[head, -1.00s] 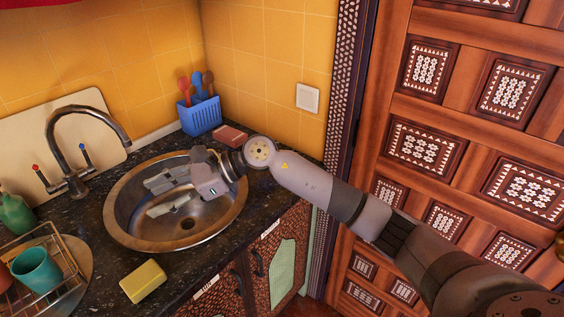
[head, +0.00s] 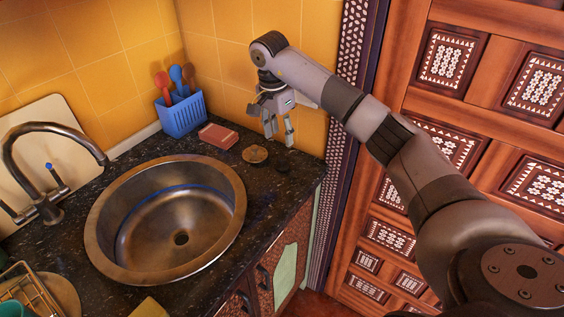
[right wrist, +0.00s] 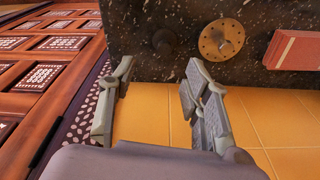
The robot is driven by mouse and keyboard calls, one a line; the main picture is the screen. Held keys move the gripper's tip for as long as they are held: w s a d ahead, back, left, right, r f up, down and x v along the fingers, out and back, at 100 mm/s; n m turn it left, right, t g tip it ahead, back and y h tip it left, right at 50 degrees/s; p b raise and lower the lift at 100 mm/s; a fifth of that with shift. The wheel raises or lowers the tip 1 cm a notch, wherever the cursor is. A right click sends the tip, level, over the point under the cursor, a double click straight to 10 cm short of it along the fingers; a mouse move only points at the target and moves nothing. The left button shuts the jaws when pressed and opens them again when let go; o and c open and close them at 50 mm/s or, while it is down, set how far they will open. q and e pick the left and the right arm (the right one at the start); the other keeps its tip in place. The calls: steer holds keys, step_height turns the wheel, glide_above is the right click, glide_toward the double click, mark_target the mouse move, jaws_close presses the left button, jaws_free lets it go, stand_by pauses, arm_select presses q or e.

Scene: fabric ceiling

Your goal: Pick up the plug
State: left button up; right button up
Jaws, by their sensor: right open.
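A small dark round plug (head: 283,168) lies on the black speckled counter, near its right end. It also shows in the right wrist view (right wrist: 163,40) as a dark disc with a raised knob. My right gripper (head: 279,138) points down above the counter's back right corner, apart from the plug. Its fingers are spread and empty; in the right wrist view the gap (right wrist: 158,76) lies below the plug in the picture. A brass disc with small holes and a knob (head: 255,154), like a strainer, lies beside the plug. My left gripper is not in view.
A red block (head: 218,136) and a blue utensil basket (head: 182,115) stand left of the discs. The round metal sink (head: 112,263) is empty. The tiled wall (head: 232,60) is close behind my right gripper. A yellow sponge (head: 150,309) is at the front.

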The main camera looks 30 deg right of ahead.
mark_target(282, 157)
steer(key=f, duration=0.3)
steer(key=shift+w+d+f+p, duration=0.2)
steer(key=shift+w+f+p, duration=0.1)
steer(key=shift+f+p, duration=0.1)
steer(key=shift+d+f, duration=0.1)
steer(key=shift+f, duration=0.85)
steer(key=shift+d+f+p, duration=0.1)
steer(key=shift+f+p, duration=0.3)
steer(key=shift+p, duration=0.15)
steer(key=f, duration=0.1)
steer(key=f+p, duration=0.1)
steer(key=f, duration=0.1)
steer(key=shift+w+d+f, duration=0.3)
steer(key=shift+d, duration=0.05)
steer(key=shift+f, duration=0.3)
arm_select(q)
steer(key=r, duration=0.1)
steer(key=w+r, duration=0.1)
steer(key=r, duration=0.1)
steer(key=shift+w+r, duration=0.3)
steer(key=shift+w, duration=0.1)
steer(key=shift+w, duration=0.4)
arm_select(e)
steer(key=c, duration=0.9)
